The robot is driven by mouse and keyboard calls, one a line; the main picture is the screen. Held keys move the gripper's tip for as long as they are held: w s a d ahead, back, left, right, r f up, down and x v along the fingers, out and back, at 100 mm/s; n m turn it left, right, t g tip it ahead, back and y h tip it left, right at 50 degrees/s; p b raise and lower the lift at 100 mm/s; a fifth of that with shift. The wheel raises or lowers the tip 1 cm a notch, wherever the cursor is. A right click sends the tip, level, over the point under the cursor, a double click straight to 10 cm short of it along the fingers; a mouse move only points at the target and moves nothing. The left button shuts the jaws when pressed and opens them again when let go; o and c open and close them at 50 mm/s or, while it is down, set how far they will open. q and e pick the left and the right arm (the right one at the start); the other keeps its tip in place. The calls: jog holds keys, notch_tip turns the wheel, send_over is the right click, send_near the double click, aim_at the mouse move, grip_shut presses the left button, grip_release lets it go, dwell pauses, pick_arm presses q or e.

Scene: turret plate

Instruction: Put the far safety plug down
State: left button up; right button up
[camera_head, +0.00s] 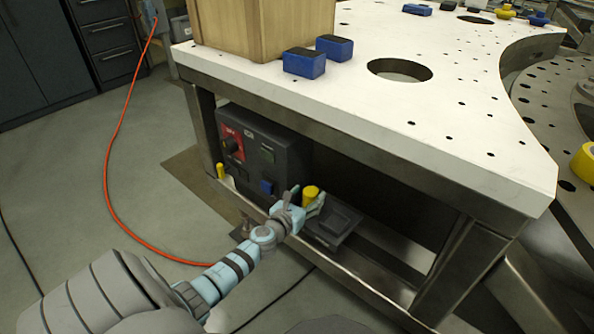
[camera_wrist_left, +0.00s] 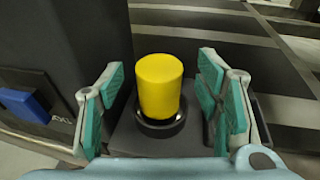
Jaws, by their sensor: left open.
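A yellow safety plug (camera_wrist_left: 159,86) stands upright in a dark round ring on a dark tray (camera_wrist_left: 125,143) in the left wrist view. It also shows in the head view (camera_head: 311,194), beside my gripper. My left gripper (camera_wrist_left: 159,100) is open, with one finger on each side of the plug and a gap on both sides. In the head view my left gripper (camera_head: 300,202) is low at the table's under-shelf. A second yellow plug (camera_head: 220,171) stands at the left end of the black control box. My right gripper is not in view.
The black control box (camera_head: 290,148) with a red switch panel (camera_head: 231,143) sits under the white table (camera_head: 440,90). A table leg (camera_head: 455,265) stands to the right. Blue blocks (camera_head: 304,63) and a wooden box lie on top. An orange cable (camera_head: 108,165) runs across the floor.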

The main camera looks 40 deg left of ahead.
pick_arm(q)
jog(key=p+v, duration=0.1)
jog(key=v, duration=0.8)
jog(key=s+d+f+m+g, duration=0.1)
jog(key=s+f+m+g, duration=0.1)
jog(key=s+f+m, duration=0.35)
jog(key=s+d+f+m+g+h, duration=0.1)
jog(key=s+d+f+m+g, duration=0.1)
jog(key=f+m, duration=0.6)
jog(key=s+d+f+m+g, duration=0.1)
jog(key=s+f+m, duration=0.3)
jog(key=f+m, duration=0.3)
jog(key=s+d+f+m+g, duration=0.2)
jog(key=s+f+m, duration=0.3)
jog(key=s, duration=0.3)
jog(key=s+d+f+m+g, duration=0.2)
jog(key=s+f+m+g, duration=0.2)
jog(key=s+m, duration=0.3)
jog(key=s+d+f+m+g, duration=0.2)
jog(key=s+f+m, duration=0.4)
jog(key=s, duration=0.5)
jog(key=shift+f+m+g+h, duration=0.2)
jog(key=shift+m+g+h, duration=0.15)
jog(key=shift+g+h, duration=0.05)
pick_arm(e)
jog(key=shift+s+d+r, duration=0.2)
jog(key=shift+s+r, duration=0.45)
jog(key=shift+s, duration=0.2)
